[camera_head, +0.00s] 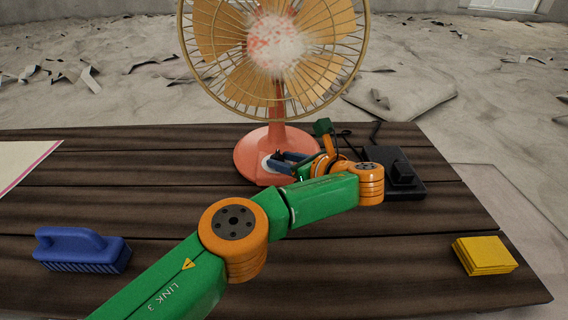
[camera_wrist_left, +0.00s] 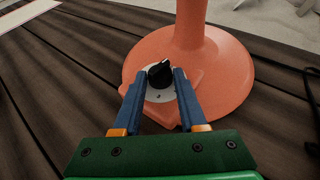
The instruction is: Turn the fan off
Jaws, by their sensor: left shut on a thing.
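The fan (camera_head: 278,45) stands on the wooden table, with a round yellow-bladed cage on a salmon-coloured stem and base (camera_head: 250,150). In the left wrist view, the base (camera_wrist_left: 228,75) carries a black knob (camera_wrist_left: 160,73) on a white dial plate (camera_wrist_left: 158,95). My left gripper (camera_head: 273,162) reaches the dial at the front of the base. In the left wrist view, its blue fingers (camera_wrist_left: 161,80) stand on either side of the knob, shut on it. The knob itself is hard to make out in the head view. My right gripper is not in view.
A blue brush (camera_head: 80,248) lies at the left front of the table. A yellow block (camera_head: 484,255) sits near the right edge. A black device (camera_head: 402,180) with a cable lies right of the base. A pale sheet (camera_head: 20,160) lies at far left.

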